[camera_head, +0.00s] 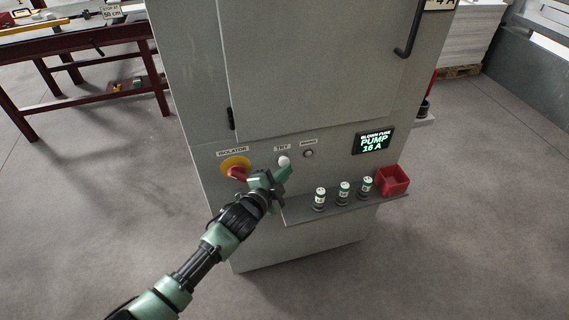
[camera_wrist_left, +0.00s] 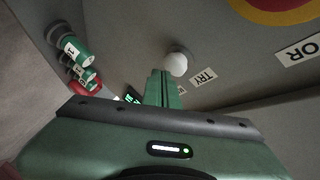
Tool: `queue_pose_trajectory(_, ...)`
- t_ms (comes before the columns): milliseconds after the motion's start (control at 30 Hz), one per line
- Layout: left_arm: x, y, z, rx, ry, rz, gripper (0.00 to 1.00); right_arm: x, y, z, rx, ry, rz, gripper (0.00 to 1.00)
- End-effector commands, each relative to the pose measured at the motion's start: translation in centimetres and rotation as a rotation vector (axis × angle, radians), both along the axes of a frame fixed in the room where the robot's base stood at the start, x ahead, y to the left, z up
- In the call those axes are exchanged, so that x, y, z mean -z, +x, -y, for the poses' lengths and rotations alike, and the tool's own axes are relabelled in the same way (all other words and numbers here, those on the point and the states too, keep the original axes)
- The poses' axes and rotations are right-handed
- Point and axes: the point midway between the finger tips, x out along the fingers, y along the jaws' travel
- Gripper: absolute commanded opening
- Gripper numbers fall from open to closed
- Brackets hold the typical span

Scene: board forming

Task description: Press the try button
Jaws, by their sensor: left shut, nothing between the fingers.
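The try button (camera_head: 284,161) is a round white knob on the grey cabinet front, under a "TRY" label (camera_head: 282,148). It also shows in the left wrist view (camera_wrist_left: 177,64), with its label (camera_wrist_left: 204,76) beside it. My left gripper (camera_head: 283,174) is shut and empty, with its fingertips just below the button in the head view. In the left wrist view the closed fingers (camera_wrist_left: 161,84) point at the panel close beside the button; I cannot tell whether they touch it. My right gripper is not in view.
The yellow and red isolator switch (camera_head: 236,166) is left of the button, close to my gripper. A small indicator (camera_head: 308,154) and a display (camera_head: 374,142) reading "BLOWN FUSE PUMP 16 A" are to the right. Below, a shelf (camera_head: 300,213) holds several fuses (camera_head: 344,190) and a red bin (camera_head: 392,181).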

Motion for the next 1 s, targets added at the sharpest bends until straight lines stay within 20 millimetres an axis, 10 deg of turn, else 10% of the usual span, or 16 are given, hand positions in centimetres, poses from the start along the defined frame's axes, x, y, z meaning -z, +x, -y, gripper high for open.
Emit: queue_pose_trajectory(1000, -0.03, 0.6, -0.2, 0.001, 0.0, -0.001, 0.0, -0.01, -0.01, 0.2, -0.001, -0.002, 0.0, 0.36)
